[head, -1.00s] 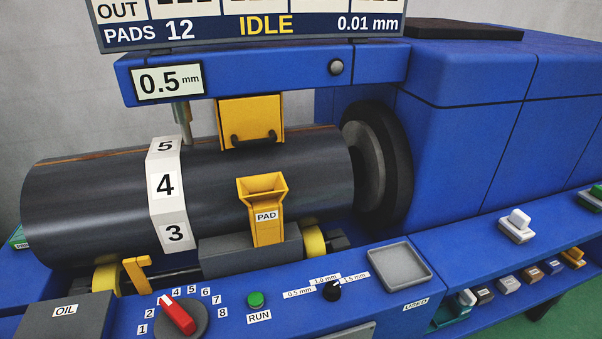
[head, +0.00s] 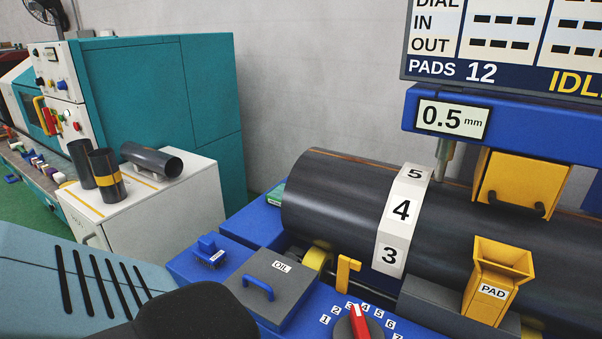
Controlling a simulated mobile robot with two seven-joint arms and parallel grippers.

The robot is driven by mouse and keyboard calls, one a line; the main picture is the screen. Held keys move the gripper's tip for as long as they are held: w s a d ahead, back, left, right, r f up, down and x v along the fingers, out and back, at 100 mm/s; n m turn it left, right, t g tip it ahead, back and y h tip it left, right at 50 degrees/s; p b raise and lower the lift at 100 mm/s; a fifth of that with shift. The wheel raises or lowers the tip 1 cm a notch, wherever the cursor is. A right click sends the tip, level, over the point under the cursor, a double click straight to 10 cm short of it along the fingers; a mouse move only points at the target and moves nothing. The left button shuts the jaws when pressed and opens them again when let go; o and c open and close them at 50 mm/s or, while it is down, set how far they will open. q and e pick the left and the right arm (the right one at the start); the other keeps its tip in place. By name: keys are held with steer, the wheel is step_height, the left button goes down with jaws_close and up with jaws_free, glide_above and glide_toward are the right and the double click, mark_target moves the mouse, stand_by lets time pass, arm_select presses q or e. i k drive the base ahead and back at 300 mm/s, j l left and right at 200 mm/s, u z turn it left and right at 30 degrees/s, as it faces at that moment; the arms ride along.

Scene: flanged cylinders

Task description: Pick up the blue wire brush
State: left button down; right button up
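A small blue brush (head: 209,250) with dark bristles beneath and a white label too small to read sits on the blue ledge left of the grey OIL box (head: 270,285). It stands apart from the box. Neither of my grippers shows in the head view. A pale blue-grey slotted part and a black rounded part, probably my own arm, fill the bottom left and come close below the ledge.
A large dark cylinder (head: 335,210) with a numbered white band lies on the blue machine. A yellow PAD holder (head: 497,278) and a red-handled dial (head: 357,322) are to the right. A white cabinet (head: 150,215) bears dark cylinders. A teal machine (head: 170,95) stands behind.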

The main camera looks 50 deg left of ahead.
mark_target(207, 252)
steer(key=u, duration=2.15)
